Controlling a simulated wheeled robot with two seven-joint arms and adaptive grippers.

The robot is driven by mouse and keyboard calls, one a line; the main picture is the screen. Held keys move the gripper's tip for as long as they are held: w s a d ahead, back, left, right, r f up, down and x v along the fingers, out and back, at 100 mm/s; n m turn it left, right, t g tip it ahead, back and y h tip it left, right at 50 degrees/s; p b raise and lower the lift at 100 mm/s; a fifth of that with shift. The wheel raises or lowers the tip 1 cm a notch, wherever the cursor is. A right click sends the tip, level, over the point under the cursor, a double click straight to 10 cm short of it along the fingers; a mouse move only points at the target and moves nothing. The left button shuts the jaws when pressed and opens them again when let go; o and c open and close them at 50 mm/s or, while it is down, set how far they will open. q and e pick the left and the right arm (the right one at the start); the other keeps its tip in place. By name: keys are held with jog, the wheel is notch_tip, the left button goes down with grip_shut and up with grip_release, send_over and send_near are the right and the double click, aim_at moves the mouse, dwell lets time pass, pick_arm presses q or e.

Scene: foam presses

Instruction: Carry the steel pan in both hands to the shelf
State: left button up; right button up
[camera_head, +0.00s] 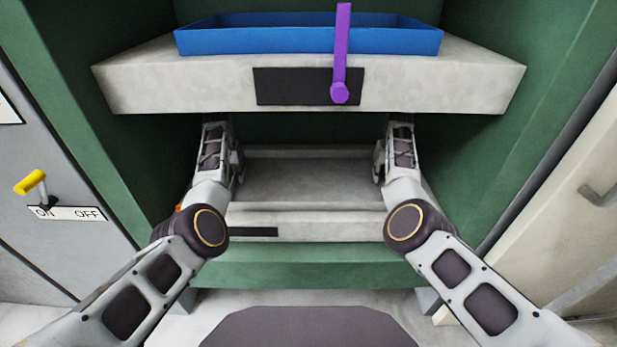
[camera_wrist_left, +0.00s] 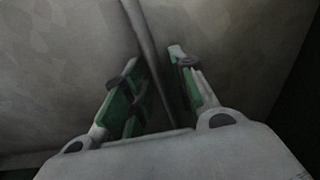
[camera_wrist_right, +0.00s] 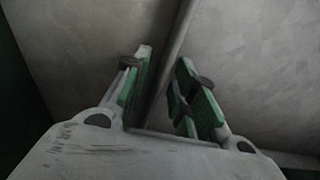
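The steel pan (camera_head: 305,182) is a wide, shallow grey tray. It sits level on the lower slab of the green press, under the upper slab. Both of my arms reach in, one along each side of the pan.
The upper slab (camera_head: 205,92) overhangs closely above my wrists and carries a blue tray (camera_head: 260,40). A purple lever (camera_head: 340,55) hangs at its front. Green side walls (camera_head: 510,150) flank the opening. A yellow ON/OFF switch (camera_head: 31,182) is at the left.

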pick_arm(q)
jog(key=shift+r, duration=0.2)
pick_arm(e)
jog(key=shift+r, duration=0.2)
